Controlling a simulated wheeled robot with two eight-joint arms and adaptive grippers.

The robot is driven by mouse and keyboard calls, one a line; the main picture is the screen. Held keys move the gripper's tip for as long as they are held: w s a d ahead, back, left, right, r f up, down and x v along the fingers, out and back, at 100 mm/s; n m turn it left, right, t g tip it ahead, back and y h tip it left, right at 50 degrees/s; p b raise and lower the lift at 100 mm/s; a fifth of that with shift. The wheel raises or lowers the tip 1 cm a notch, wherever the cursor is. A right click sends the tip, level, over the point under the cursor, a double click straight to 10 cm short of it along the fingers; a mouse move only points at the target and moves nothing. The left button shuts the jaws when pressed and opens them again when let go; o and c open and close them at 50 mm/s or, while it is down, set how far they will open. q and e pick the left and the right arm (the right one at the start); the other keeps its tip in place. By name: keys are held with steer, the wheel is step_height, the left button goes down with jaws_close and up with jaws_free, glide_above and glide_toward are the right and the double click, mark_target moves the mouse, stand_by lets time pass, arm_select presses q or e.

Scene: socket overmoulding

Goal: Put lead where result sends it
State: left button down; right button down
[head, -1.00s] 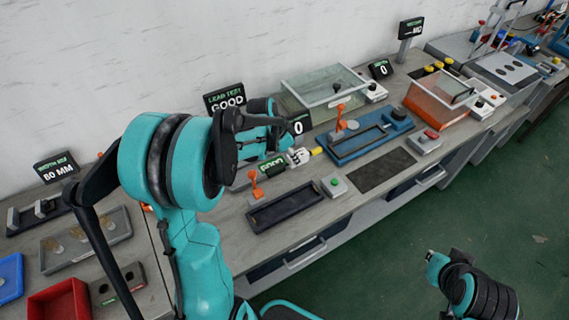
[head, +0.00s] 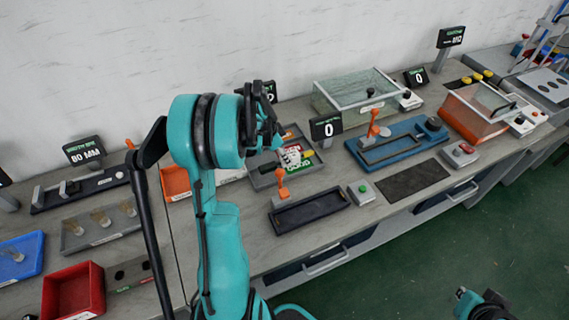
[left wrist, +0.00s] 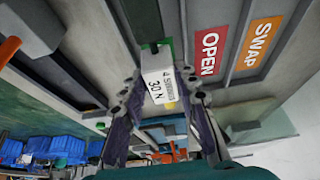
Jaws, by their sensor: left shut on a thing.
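My left gripper (head: 290,156) is over the small sorting tray (head: 258,181), which has a red sign and a green GOOD sign (head: 301,161). It is shut on the lead, whose white body (left wrist: 158,86), printed with 30 N, shows between the fingers in the left wrist view. Beyond it in that view are a red OPEN sign (left wrist: 209,52) and an orange SWAP sign (left wrist: 261,42). The lead test screen (head: 269,92) is mostly hidden behind my arm. My right gripper (head: 470,300) is at the lower right, far from the bench, its fingers unclear.
A black tray (head: 310,211) with an orange lever stands in front of the sorting tray, beside a green button box (head: 362,192). A blue fixture (head: 400,145) is to the right. A red bin (head: 73,292) and a blue bin (head: 22,256) are at left.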

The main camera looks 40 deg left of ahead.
arm_select(q)
step_height(320, 180, down, 4)
steer(key=shift+r+b, duration=0.15)
steer(key=shift+b, duration=0.55)
steer(key=c, duration=1.1)
jaws_free()
steer(key=shift+c, duration=0.2)
